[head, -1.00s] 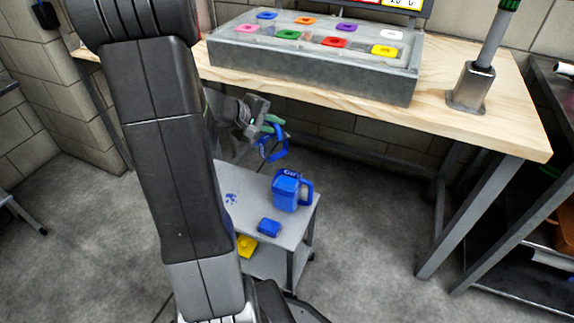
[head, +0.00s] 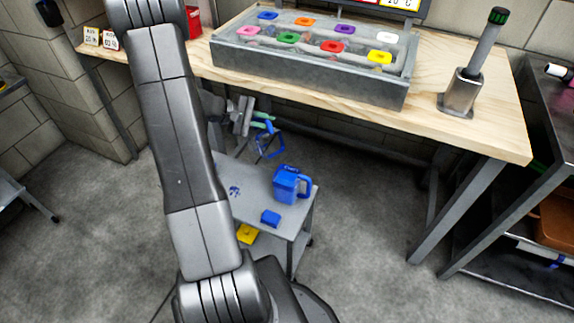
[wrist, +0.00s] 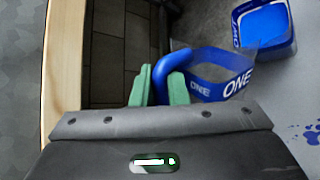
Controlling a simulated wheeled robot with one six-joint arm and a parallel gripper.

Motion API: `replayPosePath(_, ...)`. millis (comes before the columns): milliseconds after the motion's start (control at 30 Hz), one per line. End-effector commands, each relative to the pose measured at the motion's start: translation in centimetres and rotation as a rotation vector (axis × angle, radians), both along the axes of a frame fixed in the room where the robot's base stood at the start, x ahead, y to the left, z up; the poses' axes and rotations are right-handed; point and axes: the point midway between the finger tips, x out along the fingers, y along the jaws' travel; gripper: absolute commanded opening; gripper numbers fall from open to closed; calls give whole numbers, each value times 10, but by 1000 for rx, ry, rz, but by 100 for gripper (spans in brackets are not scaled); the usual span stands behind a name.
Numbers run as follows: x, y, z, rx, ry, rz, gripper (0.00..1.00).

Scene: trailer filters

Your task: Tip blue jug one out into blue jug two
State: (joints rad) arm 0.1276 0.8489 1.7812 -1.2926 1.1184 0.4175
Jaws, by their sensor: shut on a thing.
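Blue jug one (wrist: 222,82), marked ONE, hangs from my gripper (wrist: 160,86). The green fingers are shut on its blue handle (wrist: 178,58). In the head view, jug one (head: 270,146) is in the air, above and a little left of blue jug two, with my gripper (head: 263,122) at its upper left. Blue jug two (head: 286,187) stands upright on a small grey cart (head: 254,179), handle to the right. In the wrist view, jug two (wrist: 264,27), marked TWO, shows blue inside, past jug one at the upper right. Jug one's exact tilt and contents are unclear.
Blue splashes (head: 234,191) mark the cart top, and a small blue block (head: 271,218) lies near its front edge. A yellow item (head: 247,233) sits on the lower shelf. The wooden bench (head: 425,104) with a grey tray (head: 310,76) stands behind and above.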

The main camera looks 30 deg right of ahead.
Motion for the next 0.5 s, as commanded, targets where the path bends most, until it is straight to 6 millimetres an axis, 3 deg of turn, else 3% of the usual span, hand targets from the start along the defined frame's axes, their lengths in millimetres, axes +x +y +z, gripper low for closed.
replayPosePath(233,14,3,-12,-27,144,3,0)
replayPosePath(433,25,5,-9,-52,285,5,0)
replayPosePath(500,29,6,-18,-61,329,6,0)
